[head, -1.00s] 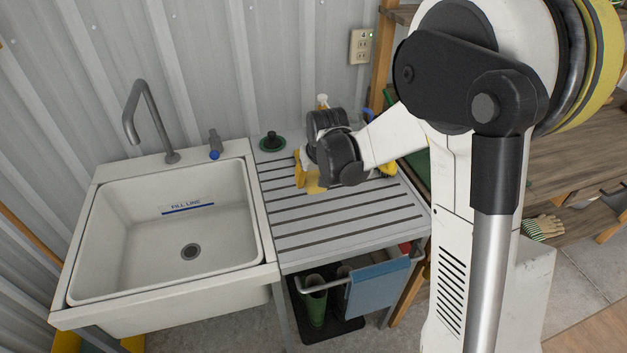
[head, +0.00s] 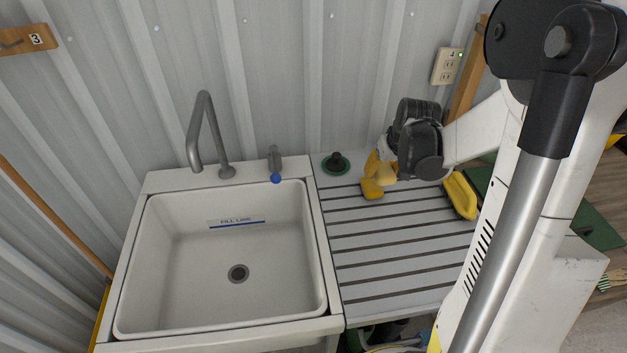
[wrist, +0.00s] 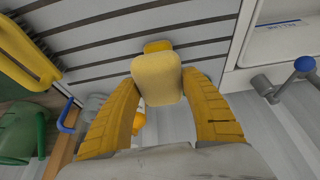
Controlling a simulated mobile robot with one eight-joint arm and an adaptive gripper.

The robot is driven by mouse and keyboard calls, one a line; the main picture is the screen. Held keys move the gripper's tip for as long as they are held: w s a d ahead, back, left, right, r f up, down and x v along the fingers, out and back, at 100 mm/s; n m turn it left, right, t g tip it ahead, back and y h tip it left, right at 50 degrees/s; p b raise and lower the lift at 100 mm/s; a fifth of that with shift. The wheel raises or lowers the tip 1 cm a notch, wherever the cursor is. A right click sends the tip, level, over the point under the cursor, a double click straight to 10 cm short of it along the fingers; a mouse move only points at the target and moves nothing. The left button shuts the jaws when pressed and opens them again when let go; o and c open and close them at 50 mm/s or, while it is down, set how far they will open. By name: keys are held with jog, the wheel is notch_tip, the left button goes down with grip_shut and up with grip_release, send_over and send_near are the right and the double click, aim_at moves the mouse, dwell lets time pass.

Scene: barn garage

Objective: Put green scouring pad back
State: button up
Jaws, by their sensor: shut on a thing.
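My gripper (head: 377,178) is low over the back part of the slatted grey drainboard (head: 400,255), right of the sink. In the wrist view its yellow fingers (wrist: 158,95) are closed on a pale yellow, rounded, sponge-like block (wrist: 157,75). A deeper yellow part shows at the block's far end. I cannot see a green face on the held block. From the head view I cannot tell whether it touches the slats. No thing in view is clearly a green scouring pad.
The white sink (head: 235,318) with its faucet (head: 205,130) lies left. A green disc with a black knob (head: 335,163) stands at the drainboard's back left. A yellow brush-like thing (head: 460,195) lies right of my gripper. A wall outlet (head: 447,66) is behind.

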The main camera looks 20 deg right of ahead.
jog(key=b, duration=0.4)
send_over(339, 192)
jog(key=f, duration=0.4)
jog(key=s+f, duration=0.1)
jog(key=f, duration=0.2)
jog(key=shift+a, duration=0.1)
jog(key=shift+f+b, duration=0.75)
jog(key=shift+f, duration=1.15)
jog(key=shift+f, duration=0.15)
jog(key=o, duration=1.2)
jog(key=shift+w, duration=0.1)
